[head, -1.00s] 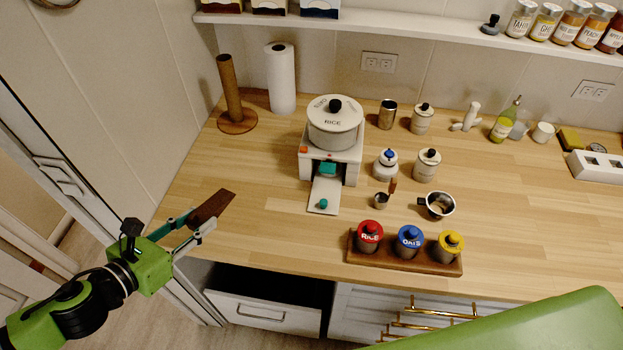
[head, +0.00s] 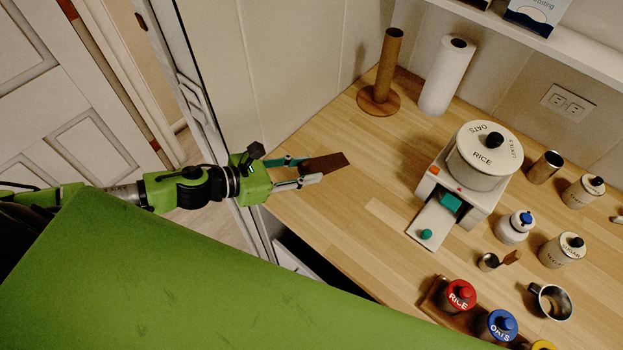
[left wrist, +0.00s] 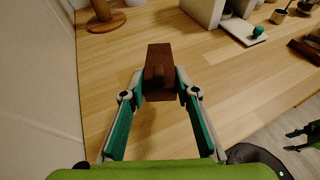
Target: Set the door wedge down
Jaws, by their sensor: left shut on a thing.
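The door wedge (head: 326,164) is a dark brown wooden piece near the left end of the wooden counter in the head view. My left gripper (head: 304,171) is shut on it, with one finger on each side. In the left wrist view the wedge (left wrist: 159,74) sits between the two fingertips of my left gripper (left wrist: 160,92), its far end sticking out beyond them. Counter top shows below and around it. Whether the wedge touches the counter is hard to tell. My right gripper is not seen in the head view.
A wooden paper-towel holder (head: 381,92) and a white roll (head: 446,76) stand at the back. The counter (head: 340,215) around the wedge is clear.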

